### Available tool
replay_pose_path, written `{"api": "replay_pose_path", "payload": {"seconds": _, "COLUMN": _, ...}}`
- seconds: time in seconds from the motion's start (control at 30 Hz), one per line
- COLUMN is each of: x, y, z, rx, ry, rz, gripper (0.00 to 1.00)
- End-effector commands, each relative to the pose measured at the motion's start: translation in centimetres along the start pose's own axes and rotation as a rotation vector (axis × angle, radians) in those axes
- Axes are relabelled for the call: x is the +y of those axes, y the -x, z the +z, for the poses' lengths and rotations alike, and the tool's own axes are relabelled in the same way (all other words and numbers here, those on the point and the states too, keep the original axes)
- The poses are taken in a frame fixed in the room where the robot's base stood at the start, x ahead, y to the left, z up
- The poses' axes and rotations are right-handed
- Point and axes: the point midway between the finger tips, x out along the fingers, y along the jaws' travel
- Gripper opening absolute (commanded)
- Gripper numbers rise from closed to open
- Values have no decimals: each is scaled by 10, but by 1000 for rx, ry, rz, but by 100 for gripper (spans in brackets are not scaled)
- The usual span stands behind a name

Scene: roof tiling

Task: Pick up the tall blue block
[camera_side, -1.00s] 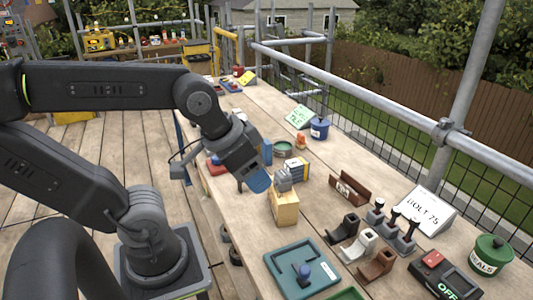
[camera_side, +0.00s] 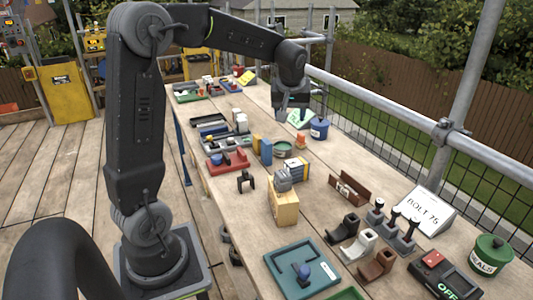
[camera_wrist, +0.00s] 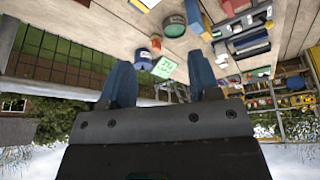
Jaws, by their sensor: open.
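The tall blue block (camera_side: 266,152) stands upright on the wooden table beside a yellow block (camera_side: 256,144) and left of a green tin (camera_side: 283,150). In the wrist view, the blue block (camera_wrist: 194,17) shows at the top beside the green tin (camera_wrist: 174,26). My gripper (camera_side: 291,114) is open and empty, beyond the blue block and up by the green sign. Its two blue fingers are spread apart in the wrist view (camera_wrist: 160,78), with no block between them.
A blue pot (camera_side: 319,129), an orange piece (camera_side: 301,141) and a green sign (camera_side: 301,117) are near my gripper. A wooden block (camera_side: 284,204) with a grey piece on top stands nearer. A red tray (camera_side: 228,164) lies left of the blue block. Railings run along the right.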

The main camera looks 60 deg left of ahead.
Motion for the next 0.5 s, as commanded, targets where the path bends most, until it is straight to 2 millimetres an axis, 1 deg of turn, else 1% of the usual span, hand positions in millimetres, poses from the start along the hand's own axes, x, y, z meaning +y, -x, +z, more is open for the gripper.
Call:
{"api": "replay_pose_path", "payload": {"seconds": 0.03, "x": -5, "y": -24, "z": -21, "rx": -6, "ry": 77, "rz": -40, "gripper": 56}}
{"api": "replay_pose_path", "payload": {"seconds": 0.07, "x": -8, "y": -36, "z": -33, "rx": -5, "ry": 123, "rz": -59, "gripper": 56}}
{"api": "replay_pose_path", "payload": {"seconds": 0.1, "x": -12, "y": -52, "z": -47, "rx": -3, "ry": 180, "rz": -85, "gripper": 56}}
{"api": "replay_pose_path", "payload": {"seconds": 0.2, "x": -26, "y": -89, "z": -75, "rx": 4, "ry": 308, "rz": -139, "gripper": 56}}
{"api": "replay_pose_path", "payload": {"seconds": 0.3, "x": -39, "y": -117, "z": -94, "rx": 13, "ry": 401, "rz": -177, "gripper": 56}}
{"api": "replay_pose_path", "payload": {"seconds": 0.33, "x": -42, "y": -123, "z": -98, "rx": 14, "ry": 422, "rz": -186, "gripper": 56}}
{"api": "replay_pose_path", "payload": {"seconds": 0.43, "x": -49, "y": -137, "z": -106, "rx": 20, "ry": 467, "rz": -203, "gripper": 56}}
{"api": "replay_pose_path", "payload": {"seconds": 0.5, "x": -52, "y": -144, "z": -107, "rx": 21, "ry": 480, "rz": -210, "gripper": 56}}
